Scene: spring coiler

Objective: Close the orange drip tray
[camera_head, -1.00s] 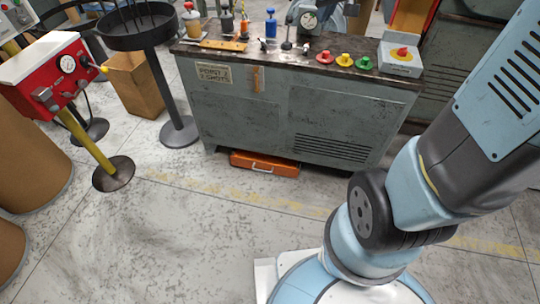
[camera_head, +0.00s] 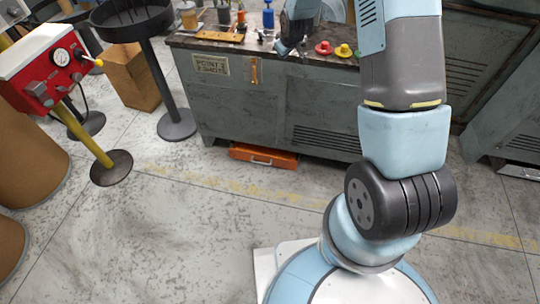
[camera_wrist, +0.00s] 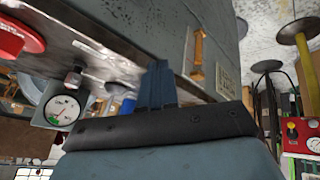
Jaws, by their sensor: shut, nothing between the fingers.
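The orange drip tray (camera_head: 264,155) sits low at the foot of the grey bench cabinet (camera_head: 270,105), near the floor. Its front with a pale handle shows in the head view and seems to stand out a little from the cabinet. I cannot make it out in the wrist view. My gripper (camera_head: 290,47) is high above the tray, by the front edge of the bench top. In the wrist view, its dark blue fingers (camera_wrist: 158,82) are together and empty, in front of the cabinet's top edge.
Red and yellow buttons (camera_head: 334,49) stand on the bench top, and a gauge (camera_wrist: 62,108) is close to my gripper in the wrist view. A black round stand (camera_head: 177,124) and a red control box (camera_head: 50,70) are at left. The floor before the tray is clear.

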